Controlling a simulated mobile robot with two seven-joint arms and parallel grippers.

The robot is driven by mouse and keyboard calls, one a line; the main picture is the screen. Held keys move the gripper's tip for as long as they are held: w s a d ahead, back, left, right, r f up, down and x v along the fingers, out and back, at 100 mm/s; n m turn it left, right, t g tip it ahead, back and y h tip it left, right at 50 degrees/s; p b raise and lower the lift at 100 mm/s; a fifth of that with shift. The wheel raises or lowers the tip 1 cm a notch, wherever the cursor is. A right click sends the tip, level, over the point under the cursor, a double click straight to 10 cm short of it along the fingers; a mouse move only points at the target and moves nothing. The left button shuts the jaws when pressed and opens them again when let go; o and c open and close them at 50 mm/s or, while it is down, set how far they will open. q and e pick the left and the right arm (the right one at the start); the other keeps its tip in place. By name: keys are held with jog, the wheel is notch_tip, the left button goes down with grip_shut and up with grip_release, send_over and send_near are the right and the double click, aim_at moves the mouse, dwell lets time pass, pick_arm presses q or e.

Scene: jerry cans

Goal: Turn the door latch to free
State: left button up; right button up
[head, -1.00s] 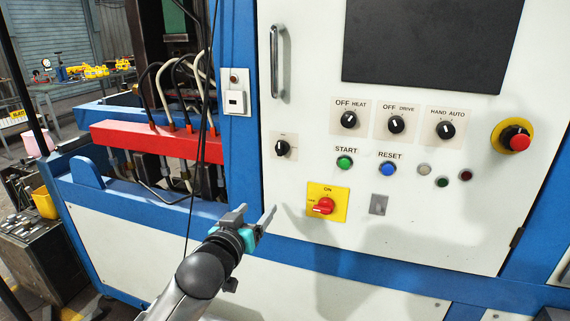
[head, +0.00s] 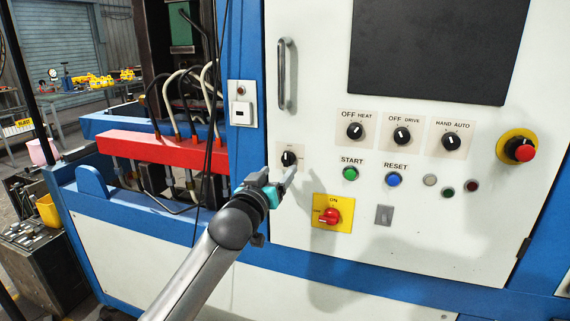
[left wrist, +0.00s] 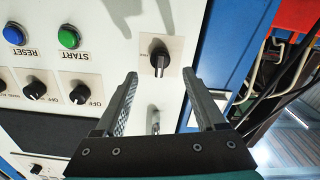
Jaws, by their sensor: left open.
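The door latch is a small black knob (head: 289,158) on a pale plate at the left edge of the white cabinet door, below the vertical door handle (head: 284,75). In the left wrist view the black knob (left wrist: 160,57) sits just beyond the fingertips, centred between them. Its grip bar runs roughly along the fingers in that picture. My left gripper (head: 277,175) is open and empty, with its tips just below the knob in the head view; it also shows in the left wrist view (left wrist: 159,76). I see no contact with the knob. My right gripper is not in view.
A red switch (head: 330,216) on a yellow plate is to the lower right of the gripper. The START button (head: 350,173) and several selector knobs are further right. A red beam (head: 160,147) with hoses and hanging cables is to the left.

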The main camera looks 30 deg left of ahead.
aim_at(285, 162)
pick_arm(q)
jog(key=shift+x, duration=3.05)
grip_shut()
